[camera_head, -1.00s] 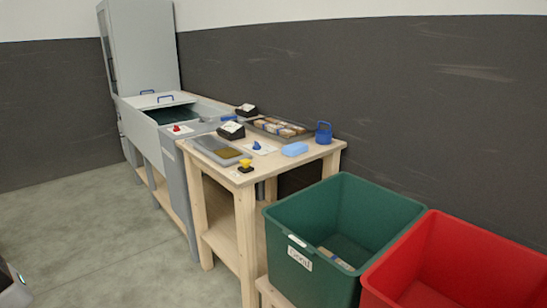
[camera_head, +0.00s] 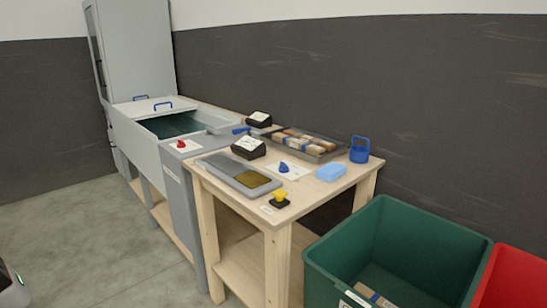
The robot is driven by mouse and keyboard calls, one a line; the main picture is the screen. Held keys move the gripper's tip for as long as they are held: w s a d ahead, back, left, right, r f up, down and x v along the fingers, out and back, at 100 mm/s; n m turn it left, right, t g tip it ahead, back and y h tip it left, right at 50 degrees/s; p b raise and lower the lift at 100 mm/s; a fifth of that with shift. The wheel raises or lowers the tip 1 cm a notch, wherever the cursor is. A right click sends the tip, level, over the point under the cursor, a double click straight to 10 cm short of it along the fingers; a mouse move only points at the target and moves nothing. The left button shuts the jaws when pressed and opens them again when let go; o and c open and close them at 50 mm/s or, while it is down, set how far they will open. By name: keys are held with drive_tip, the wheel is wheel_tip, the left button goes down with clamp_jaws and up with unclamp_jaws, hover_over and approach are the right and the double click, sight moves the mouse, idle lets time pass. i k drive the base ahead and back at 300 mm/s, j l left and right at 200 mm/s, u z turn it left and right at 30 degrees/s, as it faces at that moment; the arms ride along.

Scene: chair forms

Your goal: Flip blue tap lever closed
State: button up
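A blue lever-like piece (camera_head: 240,130) shows at the right end of the grey tank, next to the table. It looks roughly level, but it is too small to tell whether it is open or closed. A separate blue knob (camera_head: 283,167) stands on a white plate on the wooden table. No gripper fingers are in view; only a dark and white part, probably mine, shows at the lower left edge, far from both blue pieces.
The grey tank (camera_head: 140,139) has a red knob (camera_head: 181,143) on its end. The wooden table (camera_head: 325,191) holds a grey tray (camera_head: 240,177), a yellow button (camera_head: 280,195), dark boxes and a blue sponge (camera_head: 331,172). Green (camera_head: 320,262) and red bins (camera_head: 515,280) stand at right. Floor at left is clear.

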sight(236, 131)
drive_tip(key=i+j, duration=0.9)
drive_tip(key=j, duration=0.25)
drive_tip(key=i+j, duration=0.15)
drive_tip(key=j, duration=0.25)
drive_tip(key=i+j+z, duration=0.15)
drive_tip(key=j, duration=0.3)
drive_tip(key=i+j, duration=0.15)
drive_tip(key=j, duration=0.25)
drive_tip(key=i+j+z, duration=0.15)
drive_tip(key=j, duration=0.3)
drive_tip(key=i+j, duration=0.15)
drive_tip(key=j, duration=0.25)
drive_tip(key=i+j, duration=0.25)
drive_tip(key=i, duration=0.2)
drive_tip(key=l+z, duration=0.05)
